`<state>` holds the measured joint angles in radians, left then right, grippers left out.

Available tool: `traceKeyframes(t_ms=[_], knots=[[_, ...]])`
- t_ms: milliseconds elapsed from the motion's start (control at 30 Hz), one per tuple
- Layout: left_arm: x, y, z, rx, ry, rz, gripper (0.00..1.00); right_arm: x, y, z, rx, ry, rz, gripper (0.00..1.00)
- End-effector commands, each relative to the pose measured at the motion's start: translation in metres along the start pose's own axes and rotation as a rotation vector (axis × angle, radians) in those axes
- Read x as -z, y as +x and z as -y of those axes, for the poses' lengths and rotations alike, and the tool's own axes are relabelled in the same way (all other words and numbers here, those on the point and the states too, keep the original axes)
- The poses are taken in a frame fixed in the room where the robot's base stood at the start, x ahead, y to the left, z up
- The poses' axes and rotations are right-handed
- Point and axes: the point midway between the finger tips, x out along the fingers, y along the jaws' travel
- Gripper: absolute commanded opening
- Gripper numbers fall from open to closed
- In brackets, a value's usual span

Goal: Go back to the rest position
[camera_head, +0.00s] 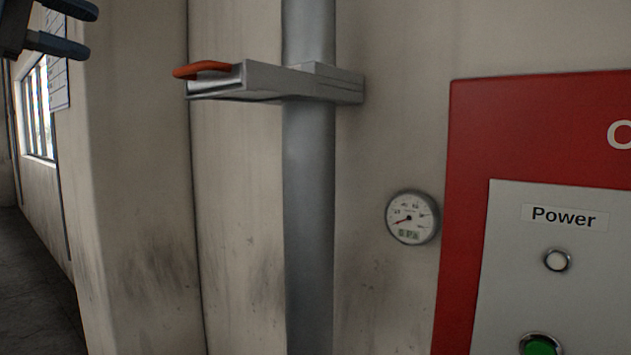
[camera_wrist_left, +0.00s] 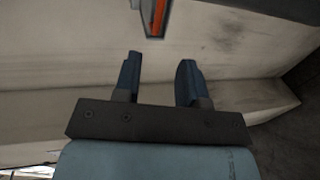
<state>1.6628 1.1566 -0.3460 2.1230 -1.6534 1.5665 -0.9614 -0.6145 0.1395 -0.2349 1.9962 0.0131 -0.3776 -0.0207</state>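My left gripper (camera_head: 72,25) is at the top left corner of the head view, its two blue-grey fingers apart with nothing between them. In the left wrist view the left gripper (camera_wrist_left: 160,75) is open and empty. A slide gate (camera_head: 265,82) with an orange handle (camera_head: 204,69) sits across a grey vertical pipe (camera_head: 309,200). The gripper is to the left of the handle and apart from it. The orange handle also shows at the top of the left wrist view (camera_wrist_left: 159,18). My right gripper is not in view.
A red panel (camera_head: 466,130) with a grey face, a "Power" label (camera_head: 564,218), a lamp (camera_head: 557,260) and a green button (camera_head: 540,346) is on the right. A round gauge (camera_head: 411,217) is on the wall. Floor (camera_head: 35,280) and a window (camera_head: 38,110) show at the left.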

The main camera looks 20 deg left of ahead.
Motion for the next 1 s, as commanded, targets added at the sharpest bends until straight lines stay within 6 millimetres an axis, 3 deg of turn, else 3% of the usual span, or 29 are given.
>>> traceKeyframes(t_ms=[167,267,467,700,1000], knots=[[-0.006,0.016,0.005,0.025,-0.022,0.052,0.38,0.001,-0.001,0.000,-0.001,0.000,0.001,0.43],[-0.020,0.049,0.017,0.079,-0.086,0.171,0.38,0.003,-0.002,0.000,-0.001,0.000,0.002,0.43],[-0.064,0.129,0.063,0.245,-0.365,0.526,0.38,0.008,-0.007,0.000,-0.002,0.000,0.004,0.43],[-0.106,0.195,0.122,0.444,-0.865,0.893,0.38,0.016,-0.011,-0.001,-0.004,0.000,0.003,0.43],[-0.121,0.255,0.201,0.646,-1.678,1.177,0.38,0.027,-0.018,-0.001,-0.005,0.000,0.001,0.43]])
